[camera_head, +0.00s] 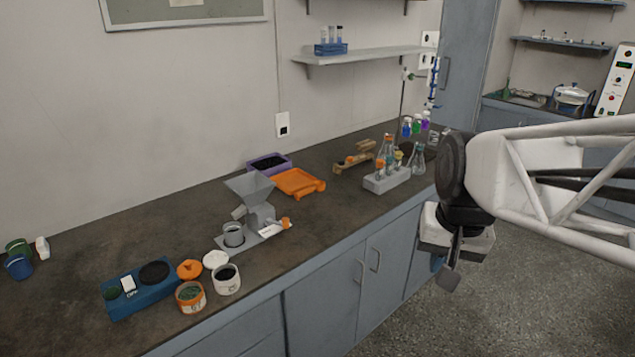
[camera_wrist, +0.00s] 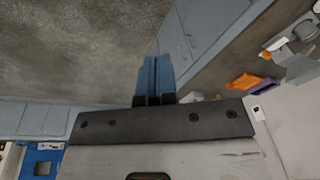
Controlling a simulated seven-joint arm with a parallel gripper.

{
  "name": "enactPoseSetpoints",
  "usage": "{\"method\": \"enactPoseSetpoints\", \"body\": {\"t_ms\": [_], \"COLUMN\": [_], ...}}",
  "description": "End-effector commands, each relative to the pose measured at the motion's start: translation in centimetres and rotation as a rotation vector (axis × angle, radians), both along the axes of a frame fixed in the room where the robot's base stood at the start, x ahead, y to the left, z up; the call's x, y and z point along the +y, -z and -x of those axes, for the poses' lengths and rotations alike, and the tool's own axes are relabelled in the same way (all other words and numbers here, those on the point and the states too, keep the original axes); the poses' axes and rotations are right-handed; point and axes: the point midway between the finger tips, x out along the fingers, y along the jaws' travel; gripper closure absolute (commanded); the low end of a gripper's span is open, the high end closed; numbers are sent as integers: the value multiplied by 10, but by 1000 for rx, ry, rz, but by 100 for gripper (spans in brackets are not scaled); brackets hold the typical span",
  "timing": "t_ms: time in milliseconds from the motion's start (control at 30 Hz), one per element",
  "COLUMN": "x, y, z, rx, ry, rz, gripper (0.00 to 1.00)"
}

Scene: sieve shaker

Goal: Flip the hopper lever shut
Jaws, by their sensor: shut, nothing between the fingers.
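The grey hopper (camera_head: 250,186) is a funnel on a stand on the dark bench, left of centre in the head view. A grey cup (camera_head: 233,234) stands below it. A small orange piece (camera_head: 285,223), possibly the lever's end, shows at the right of its base; its setting is too small to tell. My gripper (camera_head: 449,277) is shut and empty, hanging over the floor in front of the bench, well right of the hopper and apart from it. In the wrist view the closed fingers (camera_wrist: 155,75) point toward floor and cabinets, with the hopper (camera_wrist: 300,45) at the right edge.
An orange tray (camera_head: 298,182) and a purple tray (camera_head: 269,164) lie behind the hopper. A blue scale (camera_head: 140,290) and open jars (camera_head: 190,297) stand to its front left. A rack with flasks (camera_head: 387,180) stands between hopper and arm. The bench's front edge is beside my gripper.

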Motion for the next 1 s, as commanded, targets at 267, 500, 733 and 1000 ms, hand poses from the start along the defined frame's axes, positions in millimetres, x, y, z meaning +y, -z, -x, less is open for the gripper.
{"method": "enactPoseSetpoints", "body": {"t_ms": [267,500,733,1000], "x": [15,29,44,63], "y": [-9,-13,-15,-12], "z": [-47,-87,-126,-171], "rx": [41,78,113,160], "ry": [77,147,212,289], "rz": [-42,-76,-105,-136], "gripper": [100,100,100,100]}}
